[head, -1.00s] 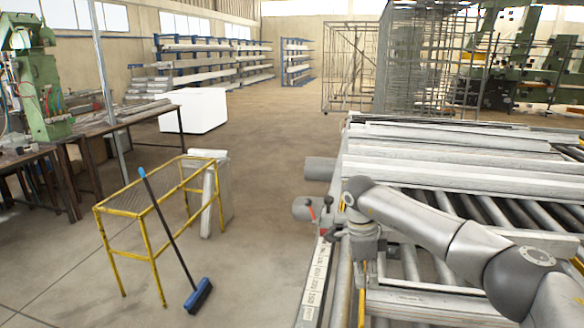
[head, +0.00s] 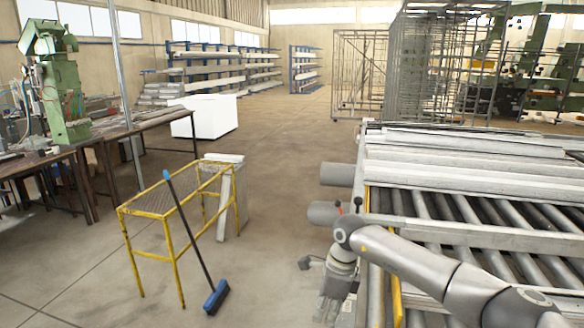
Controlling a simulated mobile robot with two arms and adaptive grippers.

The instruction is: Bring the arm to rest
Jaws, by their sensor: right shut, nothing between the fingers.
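My right arm (head: 430,265) comes in from the lower right and reaches across the near part of the roller bench (head: 480,235). Its wrist is bent downward at the bench's left edge. My right gripper (head: 329,306) hangs below the wrist, pointing down, in front of the bench's left side. It is shut and nothing shows in it. Its fingertips are small and pale against the floor, so their detail is hard to make out. My left gripper is not in view.
A yellow-framed stand (head: 180,205) with a blue broom (head: 216,297) leaning on it is left of the bench. Long profiles (head: 470,150) lie on the bench. Small levers with red and black knobs (head: 341,208) stick up near my wrist. Floor between stand and bench is clear.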

